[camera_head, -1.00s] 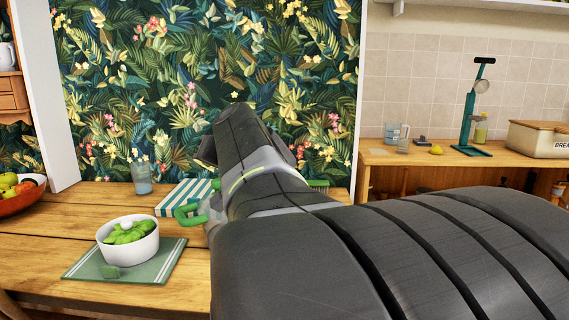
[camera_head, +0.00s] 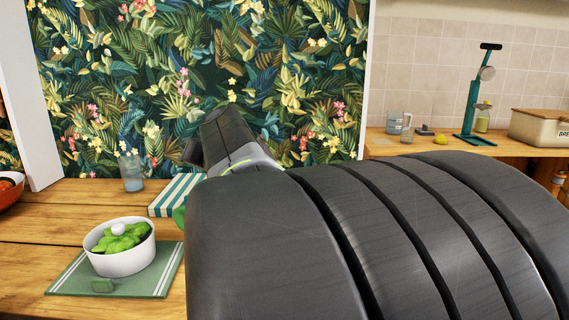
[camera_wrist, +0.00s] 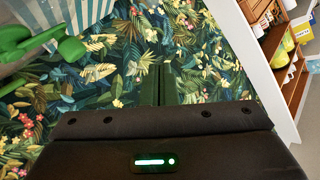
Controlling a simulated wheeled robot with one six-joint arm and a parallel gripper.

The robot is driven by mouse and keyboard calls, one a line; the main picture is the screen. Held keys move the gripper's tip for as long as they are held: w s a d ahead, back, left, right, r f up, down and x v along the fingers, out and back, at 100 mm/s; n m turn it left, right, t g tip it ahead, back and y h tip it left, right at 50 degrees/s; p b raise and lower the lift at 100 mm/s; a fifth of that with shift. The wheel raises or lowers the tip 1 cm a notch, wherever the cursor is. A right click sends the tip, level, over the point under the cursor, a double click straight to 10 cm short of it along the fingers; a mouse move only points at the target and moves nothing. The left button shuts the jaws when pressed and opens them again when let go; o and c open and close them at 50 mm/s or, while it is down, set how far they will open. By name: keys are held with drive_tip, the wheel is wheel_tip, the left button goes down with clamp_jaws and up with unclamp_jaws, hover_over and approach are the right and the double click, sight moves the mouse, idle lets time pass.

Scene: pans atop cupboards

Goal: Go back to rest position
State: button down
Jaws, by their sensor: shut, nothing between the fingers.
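My gripper shows in the wrist view as two dark fingers (camera_wrist: 161,82) lying side by side, shut and empty. Patterned leaf wallpaper fills the view behind them. In the head view my arm covers the middle and right, and the fingertips are hidden behind it. The fingers appear clear of any object in the wrist view.
A white pot (camera_head: 120,247) with green contents stands on a green mat (camera_head: 70,281) on the wooden table (camera_head: 40,230). A green object (camera_wrist: 68,48) shows upper left in the wrist view. The bread bin (camera_head: 538,127) is right.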

drive_tip(key=shift+s+f+b, duration=0.25)
drive_tip(key=shift+f, duration=0.35)
drive_tip(key=shift+s+f+b, duration=0.25)
drive_tip(key=shift+f, duration=0.3)
